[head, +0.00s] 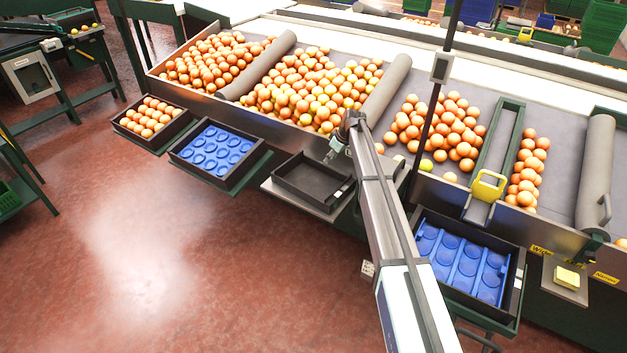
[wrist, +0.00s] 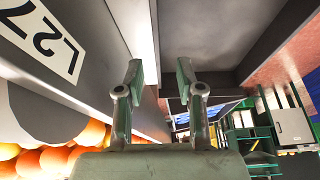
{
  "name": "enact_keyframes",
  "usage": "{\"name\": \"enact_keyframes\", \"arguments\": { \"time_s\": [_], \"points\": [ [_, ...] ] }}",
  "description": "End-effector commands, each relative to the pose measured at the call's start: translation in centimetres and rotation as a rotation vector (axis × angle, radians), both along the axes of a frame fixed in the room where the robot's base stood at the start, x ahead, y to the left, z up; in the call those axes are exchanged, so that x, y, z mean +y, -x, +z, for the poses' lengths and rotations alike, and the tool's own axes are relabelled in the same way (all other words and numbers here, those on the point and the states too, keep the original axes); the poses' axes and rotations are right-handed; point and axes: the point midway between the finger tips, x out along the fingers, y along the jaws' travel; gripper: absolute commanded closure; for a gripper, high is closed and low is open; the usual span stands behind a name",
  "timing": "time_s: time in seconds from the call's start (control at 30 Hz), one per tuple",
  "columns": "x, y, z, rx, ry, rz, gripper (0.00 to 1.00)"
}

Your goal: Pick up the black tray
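The black tray (head: 310,183) is empty and sits on a light shelf in front of the sorting table, in the middle of the head view. My gripper (head: 333,150) is at the tray's back edge, beside the table front. In the wrist view my gripper (wrist: 160,78) has its two fingers apart. The dark tray (wrist: 212,35) fills the upper middle and right there, with an edge running close to the fingers. I cannot tell whether the fingers touch it.
A tray full of oranges (head: 148,122) and a tray with a blue insert (head: 213,150) stand to the left. Another blue-insert tray (head: 466,264) is to the right. The metal table front, with an L27 label (wrist: 45,40), is close to my gripper. The red floor (head: 150,260) is clear.

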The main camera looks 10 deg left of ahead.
Motion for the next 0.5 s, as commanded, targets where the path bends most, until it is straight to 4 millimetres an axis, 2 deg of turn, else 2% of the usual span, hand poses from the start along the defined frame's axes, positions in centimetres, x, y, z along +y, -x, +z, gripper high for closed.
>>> {"name": "enact_keyframes", "arguments": {
  "time_s": [0.13, 0.5],
  "points": [
    [0.7, -0.5, -1.8, 0.001, 0.000, 0.000, 0.63],
    [1.3, -1.1, -3.7, 0.001, 0.000, 0.000, 0.63]
  ]
}}
